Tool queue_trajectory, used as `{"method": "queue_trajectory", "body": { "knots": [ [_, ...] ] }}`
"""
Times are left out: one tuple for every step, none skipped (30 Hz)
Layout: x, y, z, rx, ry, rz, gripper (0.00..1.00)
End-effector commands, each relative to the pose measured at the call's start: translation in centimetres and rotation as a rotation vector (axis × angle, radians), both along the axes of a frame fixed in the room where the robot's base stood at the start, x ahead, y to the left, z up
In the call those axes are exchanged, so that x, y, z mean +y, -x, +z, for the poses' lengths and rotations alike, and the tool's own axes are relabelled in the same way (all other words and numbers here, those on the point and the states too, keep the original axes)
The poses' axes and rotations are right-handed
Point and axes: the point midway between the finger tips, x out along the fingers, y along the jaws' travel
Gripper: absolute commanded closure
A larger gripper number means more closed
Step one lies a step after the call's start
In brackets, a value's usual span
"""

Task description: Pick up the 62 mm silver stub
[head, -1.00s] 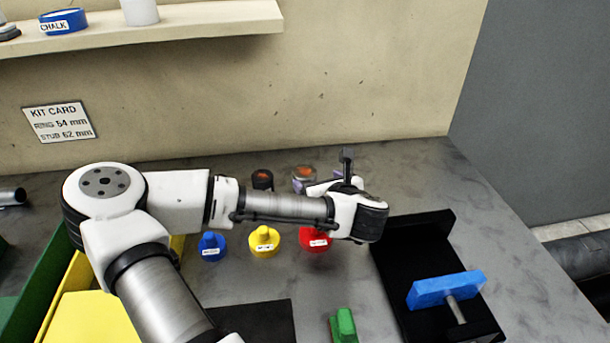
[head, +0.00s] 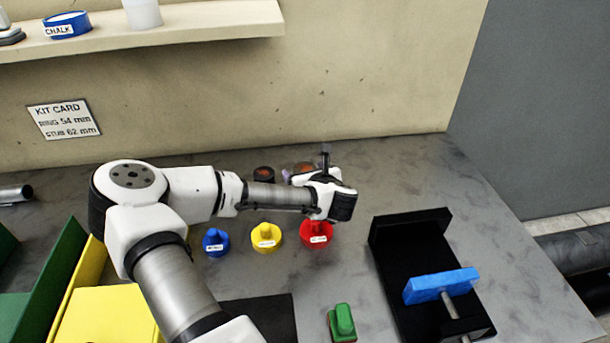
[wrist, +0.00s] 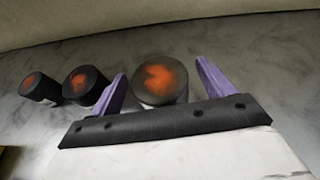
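The largest stub (wrist: 160,80), a round grey cylinder with an orange patch on top, stands between the two purple fingers of my gripper (wrist: 161,70) in the wrist view. The fingers are apart, one on each side; I cannot tell whether they touch it. In the head view this stub (head: 303,167) is mostly hidden behind my gripper (head: 305,170). Two darker stubs with orange tops stand left of it: a middle one (wrist: 85,84), also in the head view (head: 264,173), and a smaller one (wrist: 39,88). No size marking is legible on the stubs.
Blue (head: 216,242), yellow (head: 266,237) and red (head: 317,234) labelled knobbed pieces stand in front of the stubs. A black fixture (head: 410,225) with a blue bar is at right, a green block (head: 342,322) in front. The wall card (head: 64,120) reads stub 62 mm.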

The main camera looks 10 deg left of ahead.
Motion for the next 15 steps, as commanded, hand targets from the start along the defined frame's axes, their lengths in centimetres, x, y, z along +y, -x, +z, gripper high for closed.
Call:
{"method": "queue_trajectory", "body": {
  "knots": [
    [0.00, 0.00, 0.01, 0.000, 0.000, 0.000, 0.24],
    [0.00, 0.00, 0.01, 0.000, 0.000, 0.000, 0.28],
    [-0.01, 0.01, 0.02, 0.000, 0.000, 0.000, 0.34],
    [-0.01, 0.01, 0.02, 0.000, 0.000, 0.000, 0.38],
    [-0.01, 0.01, 0.03, 0.000, 0.000, 0.000, 0.42],
    [-0.01, 0.02, 0.03, 0.000, 0.000, 0.000, 0.47],
    [-0.01, 0.02, 0.03, 0.000, 0.000, 0.000, 0.51],
    [-0.01, 0.02, 0.03, 0.000, 0.000, 0.000, 0.55],
    [-0.01, 0.02, 0.03, 0.000, 0.000, 0.000, 0.60],
    [-0.01, 0.01, 0.04, 0.000, 0.000, 0.000, 0.64],
    [-0.02, 0.02, 0.03, 0.000, 0.000, 0.000, 0.68],
    [-0.01, 0.02, 0.04, 0.000, 0.000, 0.000, 0.73],
    [-0.01, 0.02, 0.04, 0.000, 0.000, 0.000, 0.77],
    [-0.01, 0.02, 0.04, 0.000, 0.000, 0.000, 0.81],
    [-0.01, 0.02, 0.04, 0.001, -0.001, 0.000, 0.86]
  ]
}}
